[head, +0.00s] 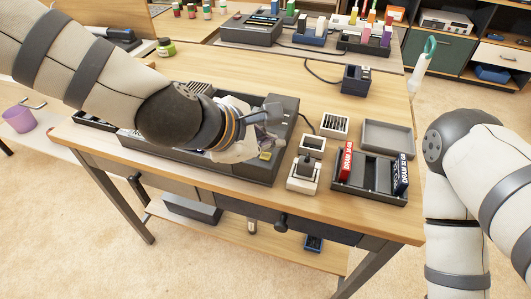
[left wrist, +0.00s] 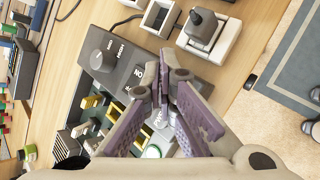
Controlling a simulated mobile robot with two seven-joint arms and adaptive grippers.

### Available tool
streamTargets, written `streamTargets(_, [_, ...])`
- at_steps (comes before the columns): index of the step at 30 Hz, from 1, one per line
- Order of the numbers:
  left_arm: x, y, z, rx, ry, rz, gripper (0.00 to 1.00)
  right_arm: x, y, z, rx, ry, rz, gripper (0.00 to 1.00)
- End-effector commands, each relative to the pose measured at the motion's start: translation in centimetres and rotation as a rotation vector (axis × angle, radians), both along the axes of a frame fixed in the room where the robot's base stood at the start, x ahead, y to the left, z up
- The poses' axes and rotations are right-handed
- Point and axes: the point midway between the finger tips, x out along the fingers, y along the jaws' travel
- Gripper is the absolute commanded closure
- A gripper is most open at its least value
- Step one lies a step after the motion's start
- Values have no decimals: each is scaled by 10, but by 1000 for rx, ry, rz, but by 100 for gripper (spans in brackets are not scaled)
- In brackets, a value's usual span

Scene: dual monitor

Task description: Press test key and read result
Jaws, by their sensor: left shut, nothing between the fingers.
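A dark grey test unit (head: 284,116) lies on the wooden table, mostly covered by my left arm in the head view. In the left wrist view its panel (left wrist: 112,76) shows a round knob, white lettering that includes "NO", and pale round buttons (left wrist: 152,152) partly behind the fingers. I cannot tell which button is the test key, and I see no readable result. My left gripper (head: 268,112) is shut and empty, over the right part of the unit. Its fingertips (left wrist: 166,82) meet above the panel; contact is unclear. My right gripper is not in view.
Right of the unit stand a white base with a black joystick (head: 306,168) and a small slotted box (head: 335,124). A grey tray (head: 370,190) holds red and dark boxes. Another empty tray (head: 388,136) lies behind it. A black cabled block (head: 356,78) stands farther back.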

Motion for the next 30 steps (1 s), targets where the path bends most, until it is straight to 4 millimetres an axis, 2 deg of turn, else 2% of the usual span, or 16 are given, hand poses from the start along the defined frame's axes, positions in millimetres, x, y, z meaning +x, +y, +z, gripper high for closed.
streamTargets(30, [0,0,-11,0,0,0,100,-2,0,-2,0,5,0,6])
